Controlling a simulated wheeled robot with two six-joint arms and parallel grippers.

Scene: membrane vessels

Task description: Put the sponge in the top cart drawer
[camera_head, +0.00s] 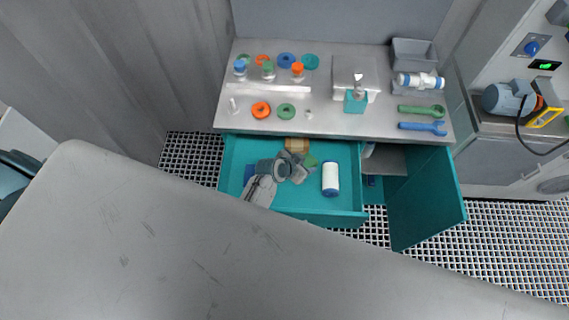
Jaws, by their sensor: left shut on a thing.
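The top cart drawer (345,212) is pulled open below the worktop, and its teal inside shows. My left gripper (296,158) reaches into the drawer's area from the lower left. It is shut on the sponge (297,145), of which a tan part shows beyond the fingers and a green patch shows beside them. The gripper hides much of the sponge, and I cannot tell whether it touches the drawer floor. My right gripper is not in view.
A teal cart door (425,200) hangs open at the right. The worktop (330,122) carries rings, capped vessels, a scale and wrenches. A large grey surface (180,240) fills the foreground.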

